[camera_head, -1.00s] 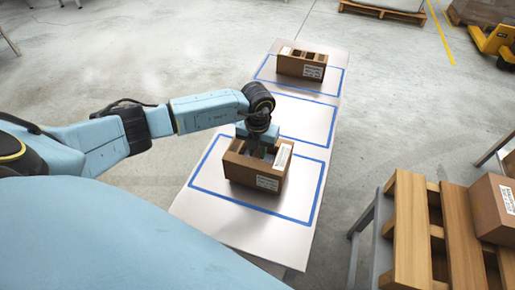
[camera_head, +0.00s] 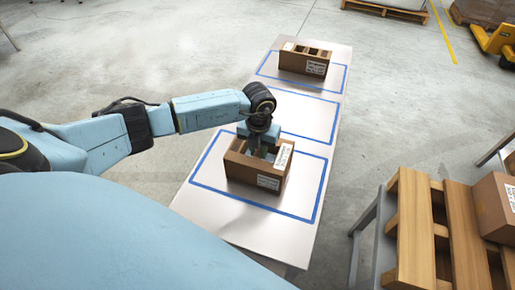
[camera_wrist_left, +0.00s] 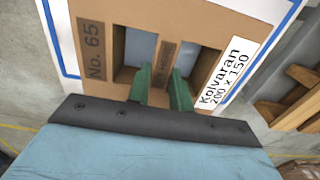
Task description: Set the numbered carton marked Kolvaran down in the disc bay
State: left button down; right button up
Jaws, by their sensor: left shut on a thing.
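The Kolvaran carton (camera_head: 248,174) is an open brown box with white labels, inside the nearest blue-taped bay (camera_head: 207,190) on the long pale table. In the left wrist view the carton (camera_wrist_left: 150,14) shows "Kolvaran 200 x 150", "No. 65" and two openings with a strip between them. My left gripper (camera_head: 262,150) reaches down into its top. In the wrist view its green fingers (camera_wrist_left: 163,78) are shut on the carton's middle strip. I cannot tell whether the carton's underside touches the table. No disc mark shows on the bays. My right gripper is out of view.
The middle taped bay (camera_head: 306,113) looks empty. Another brown carton (camera_head: 303,65) stands in the far bay. At the right, a wooden pallet (camera_head: 411,235) on a grey stand bears a carton (camera_head: 492,208). A yellow pallet truck (camera_head: 497,42) is far right.

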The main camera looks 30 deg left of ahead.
pick_arm(q)
jog(key=c, duration=1.2)
grip_release()
jog(key=shift+f, duration=0.25)
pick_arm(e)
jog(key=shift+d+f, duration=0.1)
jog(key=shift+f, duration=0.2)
pick_arm(q)
jog(key=shift+o, duration=0.2)
jog(key=r+p, duration=0.1)
jog(key=r, duration=0.1)
jog(key=r+p, duration=0.1)
jog(key=shift+d+r+p, duration=0.15)
jog(key=shift+d+p, duration=0.1)
jog(key=shift+p, duration=0.1)
notch_tip(320, 180, up, 10)
jog(key=p, duration=0.9)
jog(key=shift+a+r, duration=0.25)
jog(key=shift+a, duration=0.05)
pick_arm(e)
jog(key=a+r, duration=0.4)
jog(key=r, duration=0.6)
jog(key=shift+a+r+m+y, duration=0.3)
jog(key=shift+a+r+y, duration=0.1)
